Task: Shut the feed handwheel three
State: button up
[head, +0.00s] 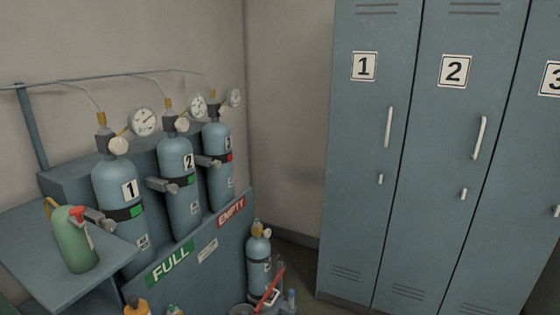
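Three blue-grey cylinders stand in a rack on the left in the head view. The third and farthest cylinder (218,175) has a dark band with a red tag; its number plate is small and hard to read. A small pale round handwheel (223,115) sits at its valve, below a white gauge (235,98). Whether this handwheel is open or shut cannot be told. Cylinder 1 (113,176) and cylinder 2 (179,205) carry green tags and similar pale handwheels, one on cylinder 1 (119,145) and one on cylinder 2 (182,124). My gripper is not in view.
The rack's front panel (205,265) bears FULL and EMPTY signs. A green bottle (75,240) stands on a side shelf (40,232) at left. A smaller cylinder (259,262) stands on the floor right of the rack. Numbered lockers (360,200) fill the right side.

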aim_at(225, 110)
jog(key=i+l, duration=0.15)
jog(key=i, duration=0.7)
jog(key=i+l+z, duration=0.1)
jog(key=i, duration=0.8)
